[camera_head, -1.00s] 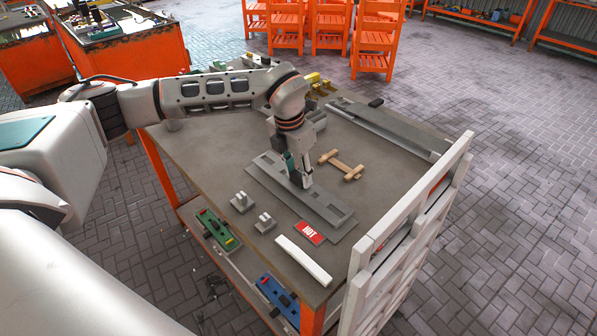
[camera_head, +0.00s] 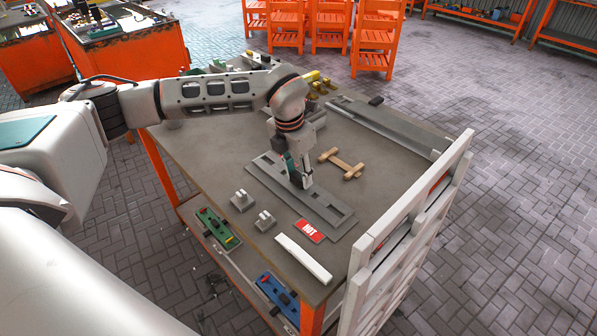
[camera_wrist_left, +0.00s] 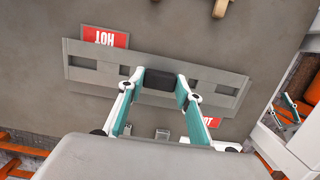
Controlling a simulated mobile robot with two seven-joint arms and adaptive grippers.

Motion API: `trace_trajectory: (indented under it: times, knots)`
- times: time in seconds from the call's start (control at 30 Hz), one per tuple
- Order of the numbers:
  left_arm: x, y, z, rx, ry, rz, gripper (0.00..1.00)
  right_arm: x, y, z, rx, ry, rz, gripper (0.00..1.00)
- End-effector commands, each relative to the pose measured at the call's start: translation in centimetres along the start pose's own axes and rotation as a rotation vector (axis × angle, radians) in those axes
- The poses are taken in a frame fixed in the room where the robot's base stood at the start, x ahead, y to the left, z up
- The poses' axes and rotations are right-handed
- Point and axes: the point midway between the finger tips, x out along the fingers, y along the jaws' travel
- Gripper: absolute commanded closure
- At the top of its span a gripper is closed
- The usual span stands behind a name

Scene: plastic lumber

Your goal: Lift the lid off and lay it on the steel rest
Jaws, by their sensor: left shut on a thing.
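My left gripper (camera_head: 299,182) points down at a long grey plate assembly (camera_head: 330,210) on the workbench. In the left wrist view its jaws (camera_wrist_left: 160,84) are shut on a dark block, the handle (camera_wrist_left: 160,76), at the middle of the assembly. The grey lid (camera_wrist_left: 195,75) appears to be the flat part around this handle, with rectangular openings towards both ends. I cannot tell whether it is raised. Teal and white finger-like parts (camera_wrist_left: 288,106) at the right edge of the wrist view look like my right gripper. I cannot make out the steel rest with certainty.
Two small grey brackets (camera_head: 264,221), a red HOT sign (camera_head: 310,231) and a white bar (camera_head: 303,259) lie on the near side. A wooden piece (camera_head: 342,164) lies beyond the plate. Long grey rails (camera_head: 390,127) lie farther back. A white slatted rack (camera_head: 410,240) stands at the right.

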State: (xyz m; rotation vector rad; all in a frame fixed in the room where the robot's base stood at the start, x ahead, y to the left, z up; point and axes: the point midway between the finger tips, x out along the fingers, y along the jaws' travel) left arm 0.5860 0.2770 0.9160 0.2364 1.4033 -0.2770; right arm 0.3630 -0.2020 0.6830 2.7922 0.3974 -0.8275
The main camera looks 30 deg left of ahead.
Motion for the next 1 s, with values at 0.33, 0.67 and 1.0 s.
trace_trajectory:
  times: [0.33, 0.67, 1.0]
  knots:
    - [0.14, -0.01, -0.02, 0.0, 0.0, 0.0, 1.0, -0.01, 0.03, -0.17, 0.0, 0.003, 0.0, 0.6]
    - [0.13, -0.01, -0.03, 0.0, 0.0, 0.0, 0.46, -0.01, 0.04, -0.21, 0.0, 0.004, 0.001, 0.6]
    - [0.16, 0.0, -0.06, 0.0, 0.001, 0.0, 0.32, -0.01, 0.05, -0.19, 0.0, 0.003, 0.001, 0.6]
